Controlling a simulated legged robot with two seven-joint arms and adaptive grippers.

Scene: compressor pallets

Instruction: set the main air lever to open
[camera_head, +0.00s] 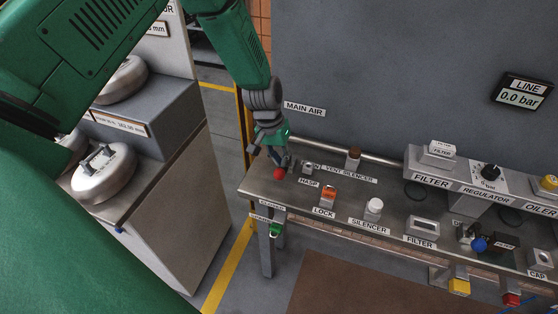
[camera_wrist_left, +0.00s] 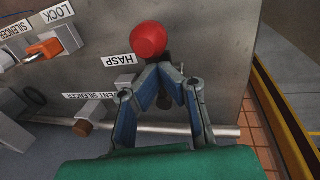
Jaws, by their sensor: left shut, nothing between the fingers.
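The red ball knob (camera_head: 306,172) of the main air lever is at the left end of the metal bench, below the MAIN AIR sign (camera_head: 304,108). In the left wrist view the red knob (camera_wrist_left: 148,40) is just beyond my fingertips. My left gripper (camera_head: 277,154) is shut and empty beside the knob; in the wrist view its fingertips (camera_wrist_left: 160,68) come together close to it. I cannot tell whether they touch the lever. The lever's arm is mostly hidden. A CLOSED label (camera_head: 272,204) is on the bench's front left. My right gripper is not in view.
The HASP label (camera_head: 308,183), orange lock (camera_head: 328,193) and vent silencer (camera_head: 353,157) are close by on the bench. A pipe (camera_head: 340,150) runs along its back. The line display (camera_head: 521,92) reads 0.0 bar. A grey cabinet (camera_head: 165,190) stands left.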

